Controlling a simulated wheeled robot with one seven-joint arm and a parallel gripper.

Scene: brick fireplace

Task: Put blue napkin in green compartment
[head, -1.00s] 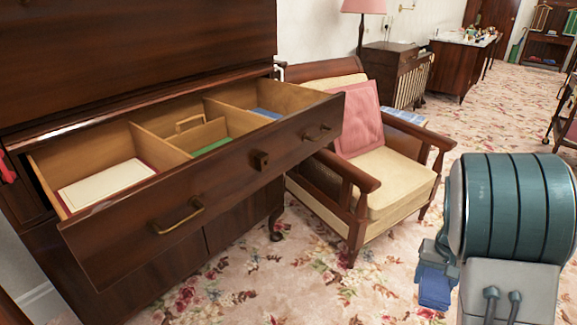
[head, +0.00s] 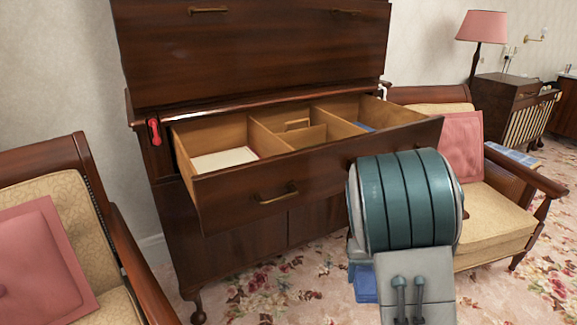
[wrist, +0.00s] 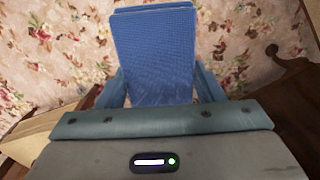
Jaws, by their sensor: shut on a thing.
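The blue napkin (wrist: 152,55) is held between the fingers of my gripper (wrist: 155,88) in the wrist view, above the carpet. In the head view my arm hides most of the gripper, and part of the blue napkin (head: 364,283) shows below it. The open drawer (head: 225,195) has several compartments. The left compartment holds a white item with a red edge (head: 224,158). The middle one has a small wooden divider or box (head: 298,125), and its floor is hidden from this angle. The right one shows a bit of blue (head: 364,126). No green shows in the drawer now.
An armchair with a pink cushion (head: 462,147) stands right of the cabinet (head: 250,50). Another armchair (head: 60,175) is at the front left. A red object (head: 154,132) hangs at the cabinet's left side. Carpet (head: 285,280) is open in front of the drawer.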

